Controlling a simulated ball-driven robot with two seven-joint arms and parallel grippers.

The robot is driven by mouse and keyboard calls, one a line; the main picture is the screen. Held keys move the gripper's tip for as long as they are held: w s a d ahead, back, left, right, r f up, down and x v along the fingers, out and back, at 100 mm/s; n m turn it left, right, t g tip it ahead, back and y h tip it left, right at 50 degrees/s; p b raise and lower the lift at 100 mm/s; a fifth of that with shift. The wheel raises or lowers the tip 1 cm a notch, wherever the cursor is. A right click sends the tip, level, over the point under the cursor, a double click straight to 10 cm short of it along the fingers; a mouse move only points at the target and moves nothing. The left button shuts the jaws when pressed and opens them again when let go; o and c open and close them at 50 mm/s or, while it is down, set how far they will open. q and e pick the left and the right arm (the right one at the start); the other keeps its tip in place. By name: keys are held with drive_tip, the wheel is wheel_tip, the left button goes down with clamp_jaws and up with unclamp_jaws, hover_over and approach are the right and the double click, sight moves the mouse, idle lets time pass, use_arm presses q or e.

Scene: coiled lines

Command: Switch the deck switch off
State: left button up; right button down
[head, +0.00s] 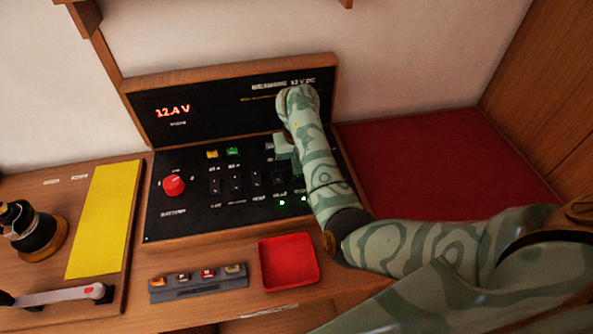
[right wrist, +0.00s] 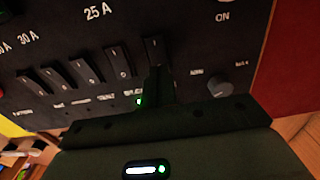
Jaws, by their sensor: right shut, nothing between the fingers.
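The black switch panel (head: 190,205) lies in a wooden frame on the counter, with a row of black rocker switches. In the head view, my right forearm and gripper (head: 286,153) cover the row's right end. In the right wrist view, my right gripper (right wrist: 156,88) is shut and empty, its tips at the lower edge of the rightmost rocker switch (right wrist: 153,50). I cannot tell whether they touch it. A green light (right wrist: 139,101) glows just left of the fingers. The labels are too blurred to tell which switch is the deck one. My left gripper is not in view.
A red battery knob (head: 173,185) is at the panel's left. An upright display board (head: 215,105) reading 12.4 V stands behind. A grey fuse strip (head: 198,284) and a red tray (head: 289,262) lie in front. A dark round knob (right wrist: 220,84) sits right of the fingers.

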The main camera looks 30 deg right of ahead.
drive_tip(key=shift+f+b, duration=0.6)
drive_tip(key=shift+f, duration=0.2)
drive_tip(key=shift+r, duration=0.15)
wheel_tip(320, 180, up, 7)
drive_tip(key=p, duration=0.6)
drive_tip(key=shift+p, duration=0.35)
